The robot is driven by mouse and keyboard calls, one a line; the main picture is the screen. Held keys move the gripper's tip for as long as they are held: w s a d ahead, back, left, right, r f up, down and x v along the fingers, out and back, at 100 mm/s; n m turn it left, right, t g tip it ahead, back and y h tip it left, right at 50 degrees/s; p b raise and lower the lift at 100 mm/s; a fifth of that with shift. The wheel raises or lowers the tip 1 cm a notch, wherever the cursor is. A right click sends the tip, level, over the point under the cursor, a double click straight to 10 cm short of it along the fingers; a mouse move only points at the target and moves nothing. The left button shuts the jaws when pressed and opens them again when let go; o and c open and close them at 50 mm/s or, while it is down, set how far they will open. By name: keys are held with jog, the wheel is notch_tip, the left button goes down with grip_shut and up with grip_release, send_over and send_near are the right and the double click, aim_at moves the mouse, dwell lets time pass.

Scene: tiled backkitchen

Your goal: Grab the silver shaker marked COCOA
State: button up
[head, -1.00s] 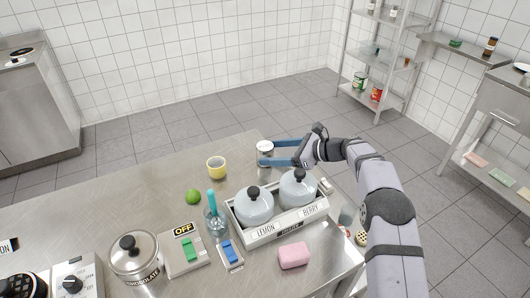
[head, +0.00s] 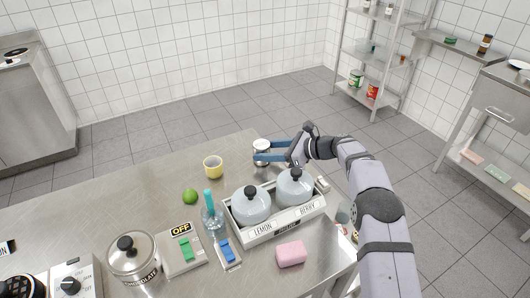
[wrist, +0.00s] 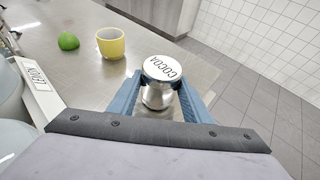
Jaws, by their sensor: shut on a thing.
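The silver shaker (wrist: 158,97) has a white lid lettered COCOA, facing the camera in the wrist view. It also shows in the head view (head: 262,146) near the far right corner of the steel counter. My gripper (head: 258,154) has blue fingers, which are closed on the shaker's sides. In the wrist view the fingers (wrist: 157,101) sit left and right of its body. The shaker looks upright. I cannot tell whether its base touches the counter.
A yellow cup (head: 213,167) and a lime (head: 190,196) stand left of the shaker. A white holder (head: 284,233) with two grey-lidded pots, marked LEMON and BERRY, is in front. A pink block (head: 291,253) lies nearer. The counter's far edge is close behind the shaker.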

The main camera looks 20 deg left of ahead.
notch_tip(320, 180, up, 10)
jog(key=shift+f+b, duration=0.1)
jog(key=shift+b, duration=0.55)
